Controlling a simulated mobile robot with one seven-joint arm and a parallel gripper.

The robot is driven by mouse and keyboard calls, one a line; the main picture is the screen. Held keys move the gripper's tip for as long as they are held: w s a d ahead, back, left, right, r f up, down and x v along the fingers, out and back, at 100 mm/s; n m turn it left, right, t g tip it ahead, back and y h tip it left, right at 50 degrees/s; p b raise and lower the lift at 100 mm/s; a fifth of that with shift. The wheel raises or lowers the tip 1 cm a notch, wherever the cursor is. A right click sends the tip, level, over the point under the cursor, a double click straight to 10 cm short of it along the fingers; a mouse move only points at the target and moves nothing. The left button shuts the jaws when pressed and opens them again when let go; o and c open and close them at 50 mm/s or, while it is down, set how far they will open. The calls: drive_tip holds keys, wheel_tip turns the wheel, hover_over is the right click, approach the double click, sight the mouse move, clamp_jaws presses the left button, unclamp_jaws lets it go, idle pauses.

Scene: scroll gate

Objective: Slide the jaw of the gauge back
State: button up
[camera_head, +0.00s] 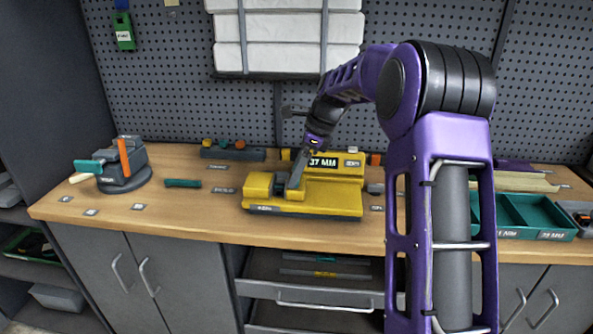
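The yellow gauge (320,207) stands on the wooden workbench near its front middle, with a display reading "37 MM" on its raised back part. A yellow jaw block (258,186) sits at the left end of its bed. My gripper (293,189) reaches down over the gauge from behind, its dark fingers just right of the jaw block. A small dark piece shows between the block and the fingers. I cannot tell whether the fingers touch the jaw, or whether they are open or shut. My purple arm hides part of the bench to the right.
A grey vise (124,167) with an orange part stands at the bench's left end. A teal bar (183,183) lies between it and the gauge. Teal bins (520,212) sit at the right. A drawer (310,292) below is open. The bench (190,215) left of the gauge is mostly clear.

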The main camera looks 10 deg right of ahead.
clamp_jaws()
drive_tip(key=shift+d, duration=0.1)
drive_tip(key=d+p, duration=0.1)
drive_tip(key=d, duration=0.1)
drive_tip(key=s+d+p, duration=0.2)
drive_tip(key=d, duration=0.1)
drive_tip(key=shift+d+r, duration=0.15)
drive_tip(key=shift+d, duration=0.2)
drive_tip(key=shift+d+f, duration=0.2)
drive_tip(key=shift+d, duration=0.2)
drive_tip(key=o, duration=0.6)
unclamp_jaws()
drive_tip(key=shift+s+d, duration=0.1)
drive_tip(key=p+v, duration=0.2)
drive_tip(key=v, duration=1.5)
drive_tip(key=shift+r+p, duration=0.3)
